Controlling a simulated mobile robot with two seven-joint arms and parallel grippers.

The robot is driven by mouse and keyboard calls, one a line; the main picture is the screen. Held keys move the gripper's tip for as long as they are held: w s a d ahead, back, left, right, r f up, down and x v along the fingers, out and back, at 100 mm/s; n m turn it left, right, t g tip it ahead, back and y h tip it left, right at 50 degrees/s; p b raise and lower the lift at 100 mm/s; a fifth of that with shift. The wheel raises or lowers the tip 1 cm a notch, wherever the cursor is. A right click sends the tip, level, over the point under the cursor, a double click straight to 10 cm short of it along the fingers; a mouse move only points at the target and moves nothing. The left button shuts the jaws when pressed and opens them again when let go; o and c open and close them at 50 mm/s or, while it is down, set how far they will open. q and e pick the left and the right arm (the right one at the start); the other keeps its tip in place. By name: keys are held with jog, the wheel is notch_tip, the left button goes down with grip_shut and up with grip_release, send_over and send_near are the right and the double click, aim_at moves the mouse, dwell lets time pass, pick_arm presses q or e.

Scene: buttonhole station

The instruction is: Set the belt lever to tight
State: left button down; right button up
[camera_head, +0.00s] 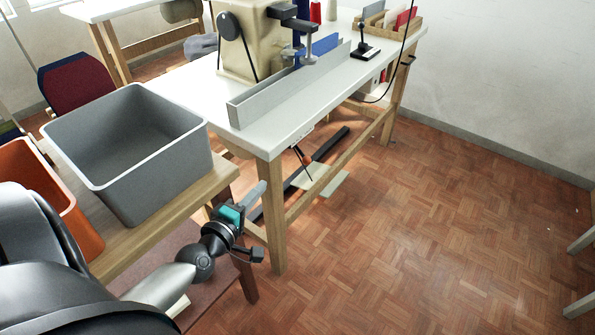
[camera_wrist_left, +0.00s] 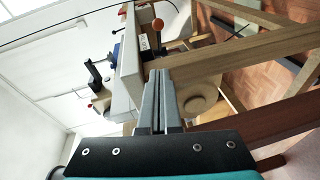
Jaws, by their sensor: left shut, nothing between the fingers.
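A lever with an orange ball knob (camera_head: 298,150) hangs on a dark rod beneath the front of the white-topped machine table (camera_head: 200,90). It looks like the belt lever; its setting cannot be read. In the left wrist view the orange knob (camera_wrist_left: 158,24) is beyond the fingertips, near a white label on the table's underside. My left gripper (camera_head: 260,188) is low beside the near table leg, left of the lever and apart from it. Its grey fingers (camera_wrist_left: 160,75) are shut and empty. My right gripper is not in view.
A beige sewing machine (camera_head: 247,45) and a long grey guide rail (camera_head: 285,88) stand on the table. A small black lever on a base (camera_head: 365,50) is farther right. A grey bin (camera_head: 140,165) and an orange bin (camera_head: 45,190) stand left.

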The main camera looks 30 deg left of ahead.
pick_arm(q)
jog(key=shift+w, duration=0.1)
jog(key=b, duration=0.2)
send_near(298, 149)
jog(key=shift+w+d+f, duration=0.25)
jog(key=shift+w, duration=0.35)
jog(key=shift+w+d+f, duration=0.25)
jog(key=shift+w+d, duration=0.05)
jog(key=shift+w, duration=0.25)
jog(key=shift+w+d+f, duration=0.25)
jog(key=shift+w, duration=0.35)
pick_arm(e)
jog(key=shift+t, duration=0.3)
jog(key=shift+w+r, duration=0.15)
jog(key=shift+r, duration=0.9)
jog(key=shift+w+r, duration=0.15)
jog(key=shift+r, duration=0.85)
